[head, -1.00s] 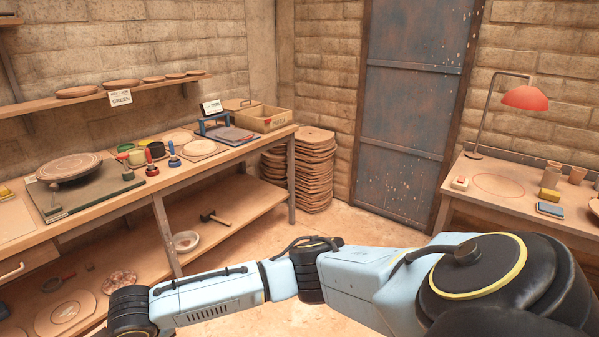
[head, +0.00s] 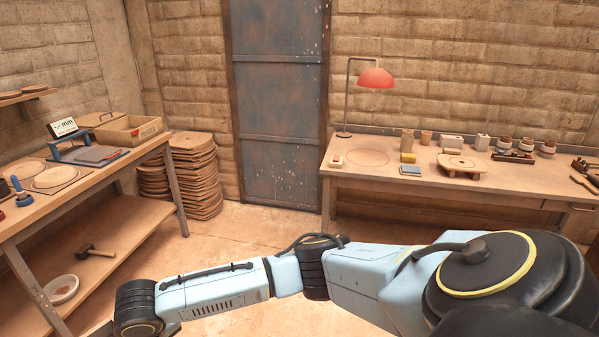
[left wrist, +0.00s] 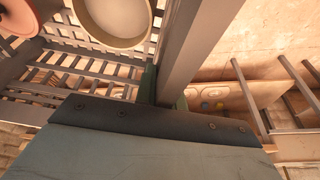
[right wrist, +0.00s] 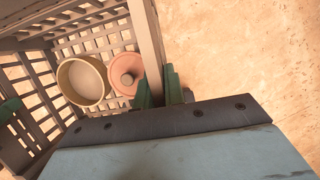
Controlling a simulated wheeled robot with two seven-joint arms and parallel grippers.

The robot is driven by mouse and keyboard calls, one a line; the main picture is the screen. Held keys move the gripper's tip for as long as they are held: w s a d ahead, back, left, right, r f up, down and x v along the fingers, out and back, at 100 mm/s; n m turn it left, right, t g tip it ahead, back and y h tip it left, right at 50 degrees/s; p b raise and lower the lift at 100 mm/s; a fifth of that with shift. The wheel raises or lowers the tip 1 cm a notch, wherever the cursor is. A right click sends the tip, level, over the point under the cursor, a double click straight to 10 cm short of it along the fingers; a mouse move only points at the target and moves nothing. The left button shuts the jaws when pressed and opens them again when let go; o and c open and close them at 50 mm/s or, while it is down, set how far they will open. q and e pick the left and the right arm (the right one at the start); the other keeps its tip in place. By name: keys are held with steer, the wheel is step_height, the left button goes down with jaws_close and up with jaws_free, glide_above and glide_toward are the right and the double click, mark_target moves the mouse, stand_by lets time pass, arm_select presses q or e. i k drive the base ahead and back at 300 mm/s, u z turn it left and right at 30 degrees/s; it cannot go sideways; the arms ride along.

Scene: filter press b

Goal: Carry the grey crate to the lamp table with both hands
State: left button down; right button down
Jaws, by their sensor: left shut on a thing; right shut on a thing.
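The grey slatted crate (right wrist: 84,28) shows in the right wrist view, and its rim is in the left wrist view (left wrist: 202,40). My right gripper (right wrist: 159,90) is shut on one crate wall. My left gripper (left wrist: 166,92) is shut on another part of the rim. Inside the crate are a cream round pot (right wrist: 82,82) and a pink lid-like disc with a knob (right wrist: 127,76). The crate and both grippers are outside the head view. The lamp table (head: 345,180) stands at the right against the back wall, with a red lamp (head: 375,78) and a red circle outline (head: 367,157) on top.
A workbench (head: 100,178) runs along the left. Stacked boards (head: 195,175) stand beside the metal door (head: 278,100). Open floor (head: 235,235) lies between.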

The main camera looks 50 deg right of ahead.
mark_target(529, 177)
steer(key=z, duration=4)
steer(key=i, duration=3.75)
steer(key=u, duration=0.3)
